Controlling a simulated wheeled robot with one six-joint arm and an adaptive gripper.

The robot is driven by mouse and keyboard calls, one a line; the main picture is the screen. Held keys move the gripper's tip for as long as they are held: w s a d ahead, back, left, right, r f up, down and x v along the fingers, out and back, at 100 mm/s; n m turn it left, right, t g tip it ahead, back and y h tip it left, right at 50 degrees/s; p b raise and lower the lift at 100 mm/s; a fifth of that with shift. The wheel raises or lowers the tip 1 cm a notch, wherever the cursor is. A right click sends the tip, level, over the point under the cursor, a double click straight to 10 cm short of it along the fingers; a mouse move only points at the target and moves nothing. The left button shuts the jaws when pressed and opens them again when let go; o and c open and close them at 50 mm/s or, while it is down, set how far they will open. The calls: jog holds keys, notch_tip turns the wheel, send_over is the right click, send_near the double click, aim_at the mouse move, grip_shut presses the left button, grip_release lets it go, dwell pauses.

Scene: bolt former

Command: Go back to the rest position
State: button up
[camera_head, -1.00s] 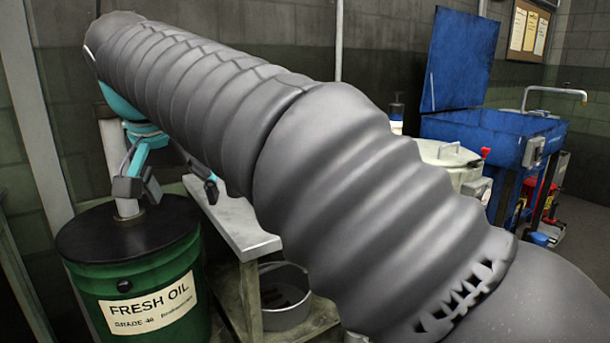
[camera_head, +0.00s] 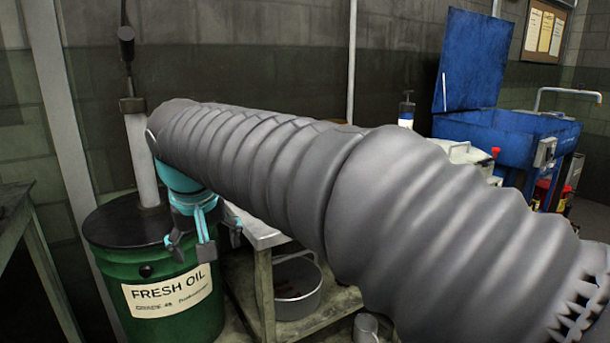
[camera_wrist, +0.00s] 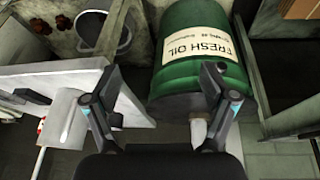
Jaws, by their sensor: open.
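My gripper (camera_head: 190,248) hangs from the far end of my arm, fingers pointing down, in front of the green oil drum's (camera_head: 180,312) upper right part in the head view. Its fingers are spread with nothing between them. In the wrist view my gripper (camera_wrist: 160,72) shows its two fingers wide apart, and the drum with its FRESH OIL label (camera_wrist: 197,45) lies beyond them, nearer the right finger. I cannot tell the exact gap to the drum. My grey-sleeved arm crosses the head view and hides part of the bench.
A pump (camera_head: 142,160) stands upright on the drum. A low bench (camera_head: 262,238) holds a metal pot (camera_head: 297,300) on its lower shelf; the pot also shows in the wrist view (camera_wrist: 125,38). A blue wash basin (camera_head: 500,135) with an open lid stands at the back right.

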jog(key=s+d+f+m, duration=0.1)
jog(key=s+d+f, duration=0.3)
jog(key=d, duration=0.6)
jog(key=s+d+f+m+t, duration=0.1)
jog(key=s+d+f, duration=0.4)
jog(key=d, duration=0.6)
jog(key=s+d+f+m+h, duration=0.1)
jog(key=s+d+f+m, duration=0.2)
jog(key=d, duration=0.7)
jog(key=shift+s+d+f, duration=0.3)
jog(key=shift+s+f, duration=0.7)
jog(key=shift+s, duration=0.8)
